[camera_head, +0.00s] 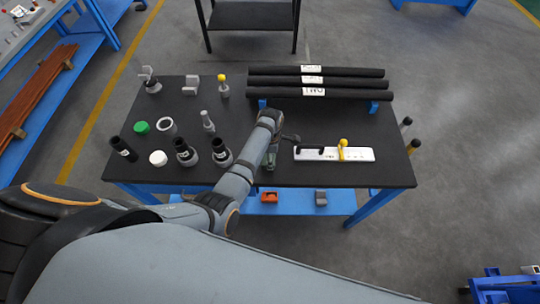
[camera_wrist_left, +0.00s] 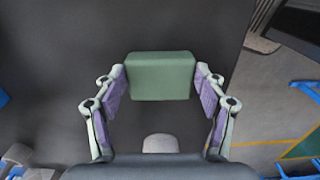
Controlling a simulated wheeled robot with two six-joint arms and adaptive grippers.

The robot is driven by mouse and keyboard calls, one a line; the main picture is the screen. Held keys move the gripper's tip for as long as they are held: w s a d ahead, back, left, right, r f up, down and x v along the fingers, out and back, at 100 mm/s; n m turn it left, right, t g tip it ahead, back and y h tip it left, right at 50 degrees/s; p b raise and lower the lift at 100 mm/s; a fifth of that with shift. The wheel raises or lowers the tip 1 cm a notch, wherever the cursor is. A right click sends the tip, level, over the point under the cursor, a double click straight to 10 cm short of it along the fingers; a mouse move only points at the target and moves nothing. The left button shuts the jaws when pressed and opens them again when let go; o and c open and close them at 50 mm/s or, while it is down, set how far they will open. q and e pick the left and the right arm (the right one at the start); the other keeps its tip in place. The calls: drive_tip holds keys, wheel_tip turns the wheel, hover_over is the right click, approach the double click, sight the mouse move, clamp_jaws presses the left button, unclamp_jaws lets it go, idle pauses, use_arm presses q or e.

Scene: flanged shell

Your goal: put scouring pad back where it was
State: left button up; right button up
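The scouring pad (camera_wrist_left: 160,76) is a green block in the left wrist view. It sits between the two fingertips of my left gripper (camera_wrist_left: 161,84). Both purple finger pads lean in against its sides, and the gripper looks shut on it. In the head view my left gripper (camera_head: 268,162) is over the black table (camera_head: 240,180), near its front edge and left of a white board. The pad is mostly hidden there by the arm. My right gripper is not in view.
The white board (camera_head: 360,154) carries a black handle and a yellow part. Black rolls (camera_head: 315,82) lie on blue supports at the back. A lower blue shelf holds an orange piece (camera_head: 269,196).

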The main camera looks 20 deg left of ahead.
use_arm(q)
drive_tip(key=shift+o, duration=1.1)
drive_tip(key=shift+w, duration=0.1)
drive_tip(key=shift+o, duration=0.8)
drive_tip(key=shift+a, duration=0.1)
drive_tip(key=shift+r, duration=0.15)
wheel_tip(320, 180, up, 7)
drive_tip(key=p, duration=0.7)
drive_tip(key=shift+f, duration=0.2)
drive_tip(key=shift+r, duration=2.8)
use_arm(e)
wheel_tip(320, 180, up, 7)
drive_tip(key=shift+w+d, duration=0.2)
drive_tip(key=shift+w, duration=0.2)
